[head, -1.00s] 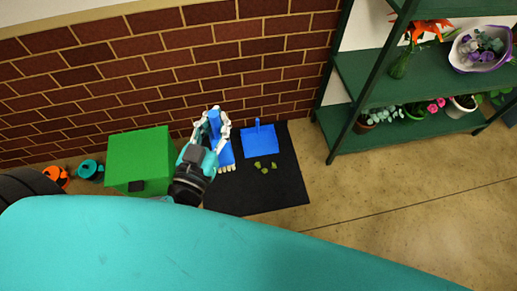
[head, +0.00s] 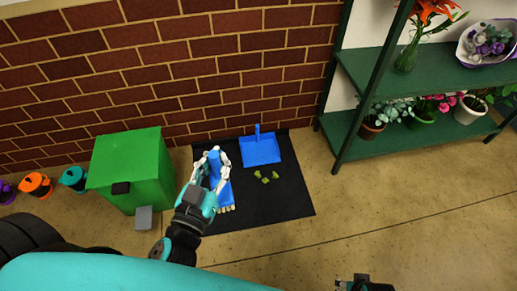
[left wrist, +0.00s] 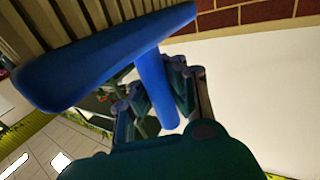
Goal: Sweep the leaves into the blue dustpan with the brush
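My left gripper (head: 213,165) is shut on the blue brush (head: 223,190), over the left part of the black mat. The brush's pale bristles (head: 226,209) point towards me. In the left wrist view the brush's blue handle (left wrist: 155,90) passes between the fingers and its wide blue head (left wrist: 100,60) lies across the top left. The blue dustpan (head: 260,150) is at the mat's back, near the wall, its handle upright. Several green leaves (head: 265,177) lie on the mat in front of it, right of the brush. Part of my right gripper (head: 362,284) shows at the bottom edge.
The black mat (head: 285,205) is bare around the leaves. A green box (head: 135,165) stands left of it, with a grey pedal in front. Orange (head: 37,184) and teal (head: 74,178) containers are further left. A dark green plant shelf (head: 430,137) stands right; a brick wall is behind.

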